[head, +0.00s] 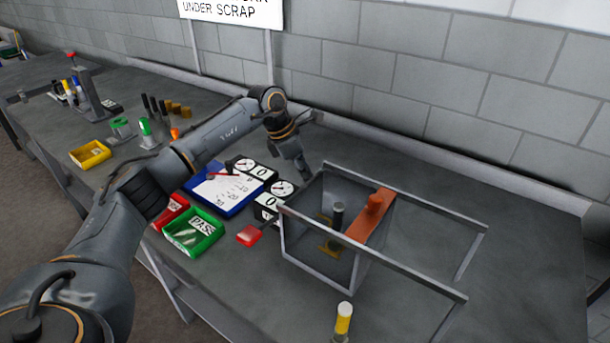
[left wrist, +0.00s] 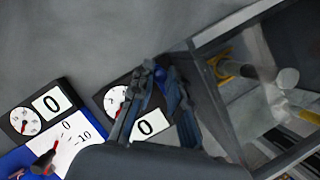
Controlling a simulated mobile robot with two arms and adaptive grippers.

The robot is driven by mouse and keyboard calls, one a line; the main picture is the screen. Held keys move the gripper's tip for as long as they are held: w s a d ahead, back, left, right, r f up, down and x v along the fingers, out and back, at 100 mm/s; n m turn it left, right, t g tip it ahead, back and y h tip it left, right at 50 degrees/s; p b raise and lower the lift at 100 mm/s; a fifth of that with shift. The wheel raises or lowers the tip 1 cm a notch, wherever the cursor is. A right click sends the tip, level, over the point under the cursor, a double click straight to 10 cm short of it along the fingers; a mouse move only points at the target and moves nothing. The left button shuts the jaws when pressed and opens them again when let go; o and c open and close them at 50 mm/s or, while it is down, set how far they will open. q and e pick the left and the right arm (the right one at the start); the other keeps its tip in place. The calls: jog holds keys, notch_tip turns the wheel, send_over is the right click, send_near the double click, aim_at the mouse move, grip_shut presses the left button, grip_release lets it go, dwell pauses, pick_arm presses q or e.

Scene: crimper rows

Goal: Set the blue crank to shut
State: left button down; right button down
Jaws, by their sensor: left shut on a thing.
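My left gripper (head: 304,172) reaches down behind the gauge boxes, close to the back left corner of the clear-sided box. In the left wrist view my left gripper (left wrist: 155,75) is shut on a small blue part, which looks like the blue crank (left wrist: 173,92). It sits beside the nearer gauge box (left wrist: 152,124), which reads 0. In the head view the gripper and gauges hide the crank, and its exact angle cannot be told. My right gripper is in neither view.
The framed clear-sided box (head: 283,235) with an orange bar (head: 365,225) stands right of the gripper. Left are the gauge box (head: 283,188), blue board (head: 213,205), green tray (head: 190,243) and a red block (head: 249,235). The right end of the bench is clear.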

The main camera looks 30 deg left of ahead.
pick_arm(q)
jog(key=shift+r, duration=0.1)
dwell(0.3)
jog(key=c, duration=1.3)
grip_release()
jog(key=shift+v, duration=3.95)
